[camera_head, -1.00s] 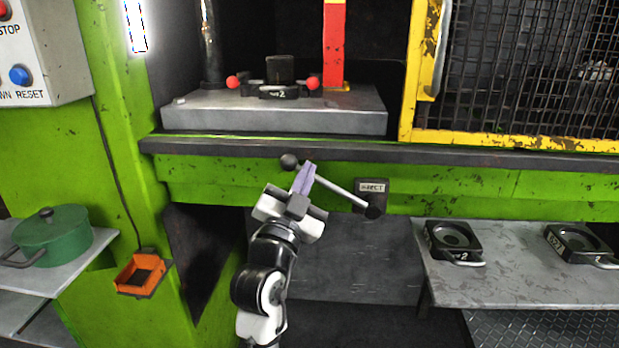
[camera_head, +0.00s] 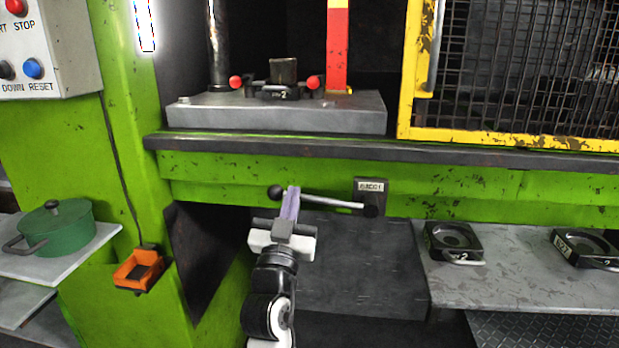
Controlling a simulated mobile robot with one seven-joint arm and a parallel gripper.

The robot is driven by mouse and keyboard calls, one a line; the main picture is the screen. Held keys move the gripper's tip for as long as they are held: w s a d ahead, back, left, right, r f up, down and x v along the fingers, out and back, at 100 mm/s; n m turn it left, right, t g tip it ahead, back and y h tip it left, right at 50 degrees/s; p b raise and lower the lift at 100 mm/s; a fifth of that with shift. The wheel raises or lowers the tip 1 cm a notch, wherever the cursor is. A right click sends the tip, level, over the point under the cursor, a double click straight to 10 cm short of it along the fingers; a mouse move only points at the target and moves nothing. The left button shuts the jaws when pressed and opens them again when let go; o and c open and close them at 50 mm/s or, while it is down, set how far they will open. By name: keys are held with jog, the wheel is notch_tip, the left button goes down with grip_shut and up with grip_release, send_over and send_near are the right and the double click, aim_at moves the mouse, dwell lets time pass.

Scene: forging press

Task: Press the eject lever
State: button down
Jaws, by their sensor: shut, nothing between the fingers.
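The eject lever (camera_head: 335,202) is a grey rod with a black ball knob (camera_head: 275,191) at its left end. It pivots at the right under a small plate labelled EJECT (camera_head: 370,187) on the green press front. The lever lies nearly level, its knob end a little higher than the pivot. My gripper (camera_head: 291,192) is shut and empty, its purple fingers pointing up. The fingertips overlap the lever just right of the knob; whether they touch it is hard to tell.
A grey ledge (camera_head: 420,150) runs above the lever. A die (camera_head: 280,90) with red-knobbed handles sits on the press bed (camera_head: 200,112). A steel table (camera_head: 520,270) with dies stands right. A green pot (camera_head: 56,230) and orange box (camera_head: 138,271) are left.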

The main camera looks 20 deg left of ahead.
notch_tip(320, 180, down, 8)
jog(key=n+g+y+p, duration=0.1)
jog(key=n+y, duration=0.3)
jog(key=n, duration=0.3)
jog(key=shift+w+d+g+y+p, duration=0.25)
jog(key=shift+d+g+y+p, duration=0.05)
jog(key=shift+d+g+p, duration=0.15)
jog(key=shift+r, duration=0.2)
jog(key=shift+s+f, duration=0.1)
jog(key=shift+f, duration=0.05)
dwell(0.4)
